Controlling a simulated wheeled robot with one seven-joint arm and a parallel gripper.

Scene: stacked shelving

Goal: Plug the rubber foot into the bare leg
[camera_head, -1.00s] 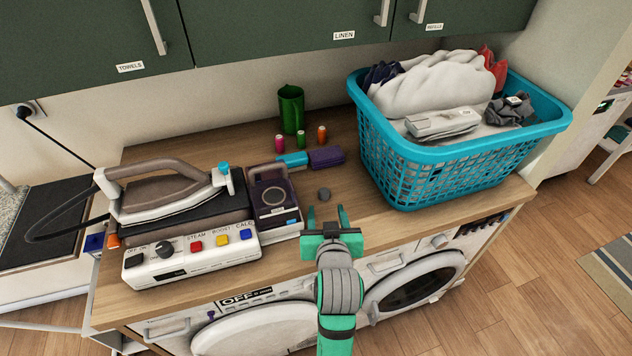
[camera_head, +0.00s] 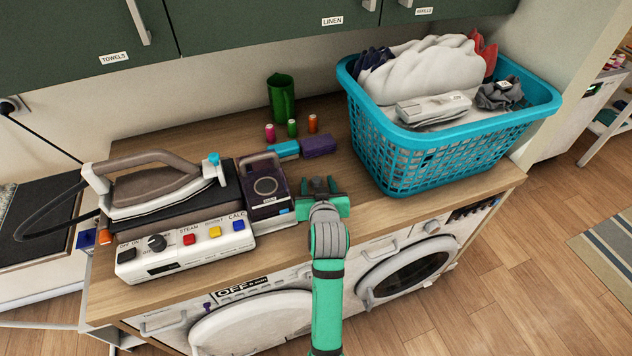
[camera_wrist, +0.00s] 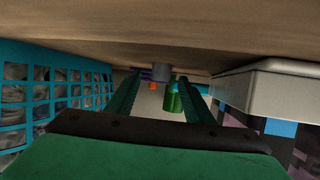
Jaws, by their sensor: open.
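The rubber foot is a small dark grey cylinder (camera_wrist: 161,72) on the wooden worktop, which appears at the top of the wrist view. My gripper (camera_head: 318,184) is low over the worktop, between the iron station and the basket. Its green fingers are open, and in the wrist view (camera_wrist: 160,82) the foot shows between or just beyond their tips, with no clear contact. In the head view the gripper mostly hides the foot. I cannot make out a bare leg in either view.
The iron station (camera_head: 186,250) and a dark purple box (camera_head: 266,186) stand left of my gripper. A teal laundry basket (camera_head: 435,165) stands close right. Behind are blue and purple blocks (camera_head: 319,145), spools (camera_head: 292,128) and a green cup (camera_head: 281,100). White tubes (camera_head: 45,326) show at lower left.

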